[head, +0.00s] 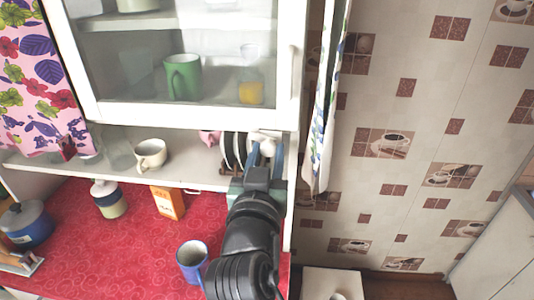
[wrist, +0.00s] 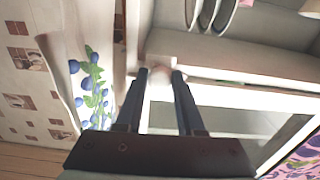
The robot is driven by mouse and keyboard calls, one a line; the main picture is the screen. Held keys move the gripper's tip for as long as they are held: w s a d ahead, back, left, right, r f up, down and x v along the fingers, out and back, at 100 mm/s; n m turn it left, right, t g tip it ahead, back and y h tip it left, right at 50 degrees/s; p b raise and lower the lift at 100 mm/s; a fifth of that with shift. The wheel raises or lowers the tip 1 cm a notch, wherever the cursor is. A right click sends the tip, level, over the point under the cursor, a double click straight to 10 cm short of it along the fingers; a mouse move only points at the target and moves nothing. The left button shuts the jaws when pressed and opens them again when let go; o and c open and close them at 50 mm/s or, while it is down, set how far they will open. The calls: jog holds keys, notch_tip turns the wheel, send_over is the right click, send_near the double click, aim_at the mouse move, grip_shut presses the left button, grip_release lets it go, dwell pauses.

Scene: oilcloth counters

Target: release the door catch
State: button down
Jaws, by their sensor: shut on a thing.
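A white cabinet door (head: 190,115) with a glass pane fills the top of the head view and looks closed. A white upright handle (head: 294,72) is on its right edge. My gripper (head: 265,150) is at the door's lower right corner, just under the bottom rail. In the wrist view my gripper (wrist: 162,78) has its two dark fingers on either side of a small pale piece, which looks like the door catch (wrist: 161,88). The fingers are shut on it. The catch is mostly hidden by the gripper in the head view.
Plates (head: 228,150) stand in a rack left of my gripper, with a white cup (head: 150,154) further left on the open shelf. A blue mug (head: 192,260) and an orange box (head: 168,202) stand on the red counter (head: 105,245). A patterned curtain (head: 325,110) hangs close on the right.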

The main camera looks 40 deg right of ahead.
jog(key=shift+n, duration=1.5)
jog(key=c, duration=0.5)
grip_release()
jog(key=shift+c, duration=0.2)
jog(key=shift+a, duration=0.1)
jog(key=shift+s+a, duration=0.25)
jog(key=b+v, duration=0.2)
jog(key=v, duration=1)
jog(key=shift+s, duration=0.1)
